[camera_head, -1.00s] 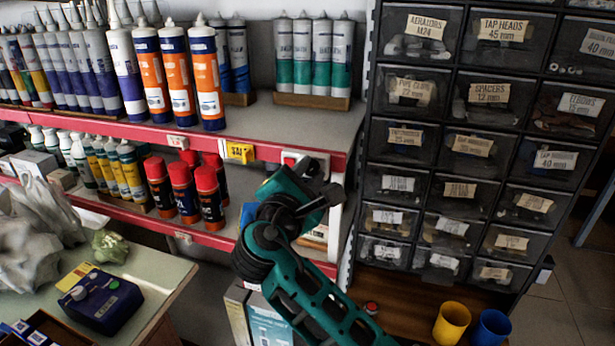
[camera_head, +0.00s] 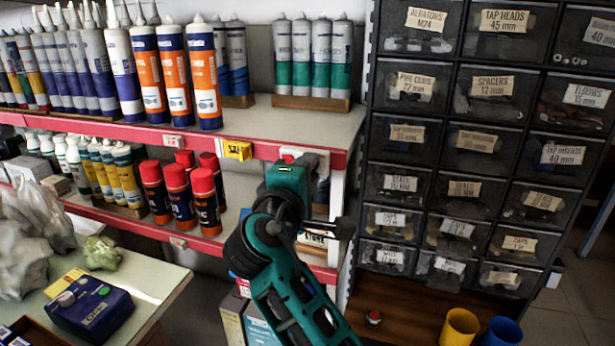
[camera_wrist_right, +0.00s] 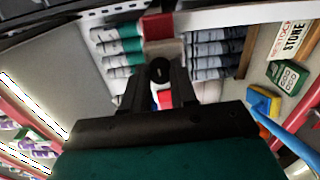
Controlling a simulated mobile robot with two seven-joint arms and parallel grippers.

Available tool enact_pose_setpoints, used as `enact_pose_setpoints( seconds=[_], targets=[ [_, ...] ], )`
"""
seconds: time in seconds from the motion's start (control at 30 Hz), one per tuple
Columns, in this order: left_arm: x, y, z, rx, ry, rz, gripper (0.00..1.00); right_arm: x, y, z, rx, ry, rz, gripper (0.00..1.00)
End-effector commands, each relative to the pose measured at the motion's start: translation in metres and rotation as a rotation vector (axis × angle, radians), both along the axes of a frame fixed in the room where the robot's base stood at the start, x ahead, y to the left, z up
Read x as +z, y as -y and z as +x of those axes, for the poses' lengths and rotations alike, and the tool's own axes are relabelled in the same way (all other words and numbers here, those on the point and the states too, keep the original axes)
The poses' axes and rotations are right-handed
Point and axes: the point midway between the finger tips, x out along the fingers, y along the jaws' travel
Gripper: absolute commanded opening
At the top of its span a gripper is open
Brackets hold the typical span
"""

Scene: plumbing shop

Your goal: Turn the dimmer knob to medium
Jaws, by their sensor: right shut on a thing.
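The dimmer knob is a small dark round knob (camera_wrist_right: 160,70) with a pale mark, seen in the right wrist view between the two black fingers of my right gripper (camera_wrist_right: 160,85). The fingers are shut on it. Behind it is a grey housing (camera_wrist_right: 172,50). In the head view my right gripper's green body (camera_head: 287,178) is raised in front of the pale box (camera_head: 320,158) at the right end of the red-edged shelf. There the knob and fingertips are hidden. My left gripper is not in view.
Orange and blue cartridges (camera_head: 204,75) stand on the upper shelf, red-capped spray cans (camera_head: 178,195) on the lower one. A drawer cabinet (camera_head: 445,150) is close on the right.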

Motion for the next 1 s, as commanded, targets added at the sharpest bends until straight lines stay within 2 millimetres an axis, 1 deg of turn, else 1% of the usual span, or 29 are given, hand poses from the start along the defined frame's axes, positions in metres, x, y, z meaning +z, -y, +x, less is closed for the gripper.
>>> enact_pose_setpoints(
  seconds=[0.03,0.6,0.63,0.7,0.73,1.0],
  targets=[
    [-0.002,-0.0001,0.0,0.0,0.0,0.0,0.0,-0.0028,-0.0005,-0.0004,0.001,-0.001,0.012,0.0],
    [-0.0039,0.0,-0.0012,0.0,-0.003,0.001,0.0,-0.0019,-0.0006,-0.0003,0.001,0.008,0.041,0.0],
    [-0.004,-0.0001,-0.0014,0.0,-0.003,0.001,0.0,-0.0019,-0.0006,-0.0003,0.001,0.008,0.041,0.29],
    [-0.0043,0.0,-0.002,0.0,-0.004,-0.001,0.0,-0.0017,-0.0006,-0.0003,0.001,0.008,0.04,0.36],
    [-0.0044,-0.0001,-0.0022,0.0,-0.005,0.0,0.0,-0.0016,-0.0006,-0.0003,0.001,0.009,0.039,0.37],
    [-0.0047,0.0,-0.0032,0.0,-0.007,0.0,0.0,-0.0006,0.0001,0.0001,0.0,0.01,0.039,0.37]
  ],
)
